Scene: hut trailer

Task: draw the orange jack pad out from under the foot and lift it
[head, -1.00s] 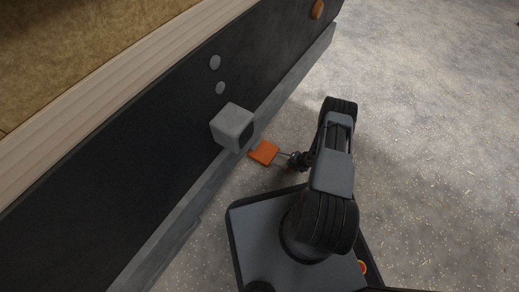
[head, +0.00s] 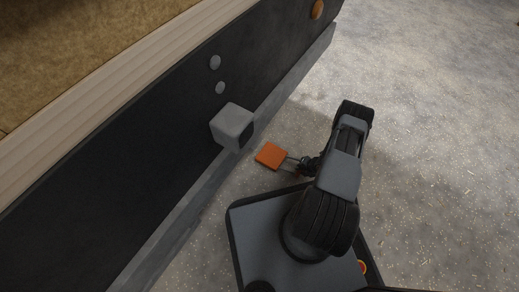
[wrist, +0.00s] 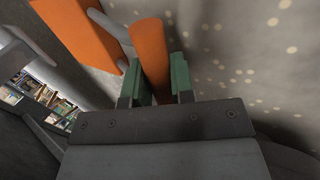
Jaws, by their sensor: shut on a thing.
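The orange jack pad (head: 271,155) is a flat square slab, clear of the grey block (head: 232,125) on the trailer's side in the head view. The foot itself cannot be made out surely. In the wrist view, the pad (wrist: 80,27) shows at upper left, joined by grey rods to an orange bar (wrist: 149,45), its handle. My gripper (head: 300,163) is at the pad's right side. Its green fingers (wrist: 160,80) are shut around the handle bar in the wrist view. The head view does not show clearly how high the pad is above the ground.
The trailer's dark side wall (head: 130,165) and grey lower rail (head: 195,200) run diagonally at left. Speckled ground (head: 430,120) lies open to the right and far side.

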